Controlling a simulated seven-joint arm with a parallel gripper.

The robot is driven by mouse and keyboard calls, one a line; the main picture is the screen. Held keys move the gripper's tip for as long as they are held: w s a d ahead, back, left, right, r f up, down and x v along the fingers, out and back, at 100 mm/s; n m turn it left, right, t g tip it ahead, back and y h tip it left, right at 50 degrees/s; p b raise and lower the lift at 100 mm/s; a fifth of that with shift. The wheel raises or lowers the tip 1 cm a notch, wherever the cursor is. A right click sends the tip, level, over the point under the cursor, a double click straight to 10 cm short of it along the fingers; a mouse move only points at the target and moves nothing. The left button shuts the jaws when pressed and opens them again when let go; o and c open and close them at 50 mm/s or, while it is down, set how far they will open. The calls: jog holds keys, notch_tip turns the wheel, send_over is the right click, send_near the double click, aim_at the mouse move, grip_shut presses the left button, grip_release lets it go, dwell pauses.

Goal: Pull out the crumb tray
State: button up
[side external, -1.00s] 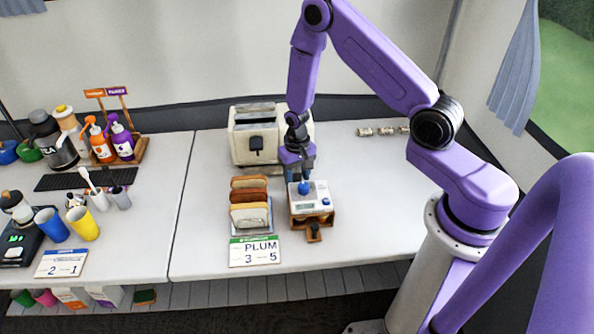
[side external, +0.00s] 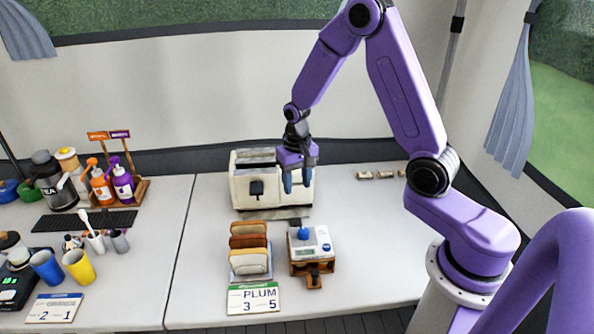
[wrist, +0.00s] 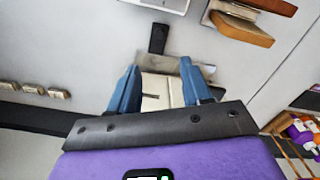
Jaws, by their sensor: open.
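The cream toaster (side external: 243,190) stands at the back of the table, its dark lever on the front face. A flat grey metal plate, which looks like the crumb tray (side external: 274,214), sticks out at its front base. A dark tab (side external: 294,222) lies at the plate's front right; the plate (wrist: 183,64) and the dark tab (wrist: 158,38) also show in the wrist view. My gripper (side external: 296,184) is open and empty, raised at the toaster's right front. In the wrist view my blue fingers (wrist: 158,72) are apart, with cream toaster surface between them. The plate's rear is hidden.
A white scale (side external: 315,243) on a wooden stand is close in front of the tab. A rack of bread slices (side external: 248,246) is left of it, with a PLUM card (side external: 253,299) in front. The table to the right is mostly clear.

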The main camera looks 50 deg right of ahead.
jog(key=shift+r, duration=1.65)
jog(key=s+a+r+n, duration=0.6)
jog(key=s+a+n, duration=0.25)
jog(key=s, duration=0.25)
jog(key=s+r+n, duration=0.1)
jog(key=s+n, duration=0.3)
jog(key=s, duration=0.4)
jog(key=s+r+n, duration=0.2)
jog(key=s+n, duration=0.2)
jog(key=s, duration=0.5)
jog(key=shift+a+r+n, duration=0.25)
jog(key=shift+a+n, duration=0.1)
jog(key=shift+w, duration=0.1)
